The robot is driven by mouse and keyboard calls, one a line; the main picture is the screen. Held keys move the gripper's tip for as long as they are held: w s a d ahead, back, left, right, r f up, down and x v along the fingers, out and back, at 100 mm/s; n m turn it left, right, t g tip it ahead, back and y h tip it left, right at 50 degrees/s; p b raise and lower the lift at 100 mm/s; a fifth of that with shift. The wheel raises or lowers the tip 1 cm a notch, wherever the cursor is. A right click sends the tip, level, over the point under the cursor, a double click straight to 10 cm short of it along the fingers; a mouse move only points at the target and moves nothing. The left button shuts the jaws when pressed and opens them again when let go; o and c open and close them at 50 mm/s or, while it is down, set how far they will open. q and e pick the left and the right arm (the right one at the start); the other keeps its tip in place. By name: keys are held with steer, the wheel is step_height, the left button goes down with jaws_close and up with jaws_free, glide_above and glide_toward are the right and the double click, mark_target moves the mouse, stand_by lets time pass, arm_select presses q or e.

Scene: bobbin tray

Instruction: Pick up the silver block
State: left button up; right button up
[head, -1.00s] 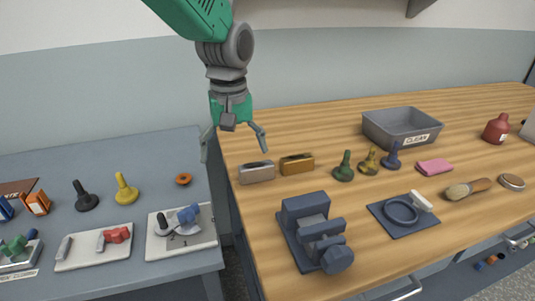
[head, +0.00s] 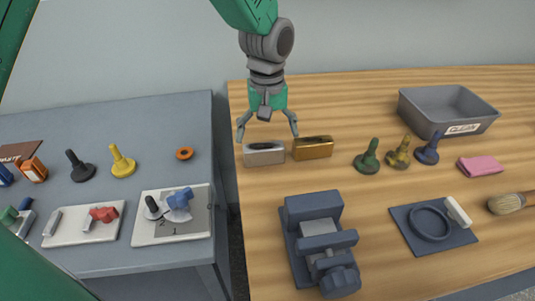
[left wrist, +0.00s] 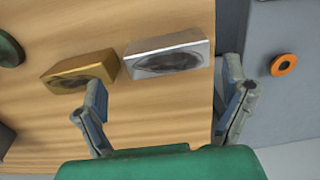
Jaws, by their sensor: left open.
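My right gripper is not in view.
Green, olive and blue knobbed pieces (head: 398,154) stand to the right of the blocks. A grey bin (head: 421,121) is behind them. A dark blue vise (head: 318,236) sits in front. A lower grey table (head: 104,119) is left, across a gap.

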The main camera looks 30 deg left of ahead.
mark_target(264, 146)
arm_select(q)
steer(key=shift+s+f, duration=0.15)
steer(key=f, duration=0.2)
steer(key=a+f, duration=0.1)
steer(key=f, duration=0.2)
steer(key=shift+a, duration=0.1)
steer(key=shift+d, duration=0.2)
steer(key=shift+d+r, duration=0.1)
steer(key=shift+d, duration=0.05)
steer(key=c, duration=1.3)
steer(key=shift+o, duration=0.2)
